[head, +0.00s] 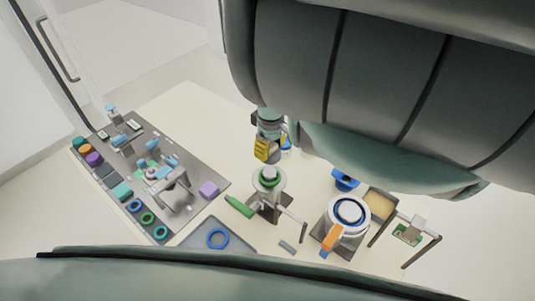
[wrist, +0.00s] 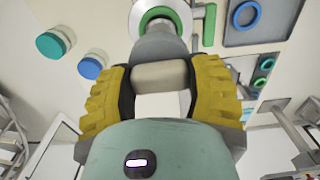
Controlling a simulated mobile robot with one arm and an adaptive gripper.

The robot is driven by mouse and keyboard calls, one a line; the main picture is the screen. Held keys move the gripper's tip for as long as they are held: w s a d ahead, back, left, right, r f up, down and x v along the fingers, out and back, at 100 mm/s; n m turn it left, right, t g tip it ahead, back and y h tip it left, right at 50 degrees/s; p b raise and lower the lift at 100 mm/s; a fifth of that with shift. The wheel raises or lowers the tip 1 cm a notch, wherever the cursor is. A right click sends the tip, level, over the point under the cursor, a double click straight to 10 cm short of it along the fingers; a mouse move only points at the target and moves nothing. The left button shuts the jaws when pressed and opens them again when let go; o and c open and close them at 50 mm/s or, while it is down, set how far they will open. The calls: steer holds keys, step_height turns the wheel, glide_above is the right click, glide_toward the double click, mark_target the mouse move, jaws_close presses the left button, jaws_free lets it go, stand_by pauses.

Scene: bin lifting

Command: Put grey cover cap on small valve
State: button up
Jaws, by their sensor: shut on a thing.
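My gripper (head: 266,152) is above and slightly behind the small valve with the green ring (head: 268,180) in the head view. In the wrist view its yellow fingers (wrist: 158,88) are shut on a pale grey piece, which appears to be the grey cover cap (wrist: 160,74). A darker grey rounded part (wrist: 160,44) lies just beyond it, and I cannot tell whether it belongs to the cap. The green ring also shows at the top of the wrist view (wrist: 182,17), partly hidden. Whether the held piece touches the valve cannot be told.
A larger valve with a blue ring and orange handle (head: 348,212) stands to the right. A crowded dark board (head: 200,172) is at left. Teal (wrist: 54,43) and blue (wrist: 91,67) lidded pieces show in the wrist view.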

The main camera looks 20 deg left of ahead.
mark_target(270, 172)
steer(key=shift+f+b, duration=2.65)
steer(key=shift+f, duration=0.45)
steer(key=shift+f+b, duration=1)
steer(key=shift+b, duration=0.3)
stand_by(1.4)
steer(key=o, duration=1.3)
steer(key=shift+r, duration=0.1)
steer(key=shift+r+p, duration=2.75)
steer(key=shift+r, duration=0.4)
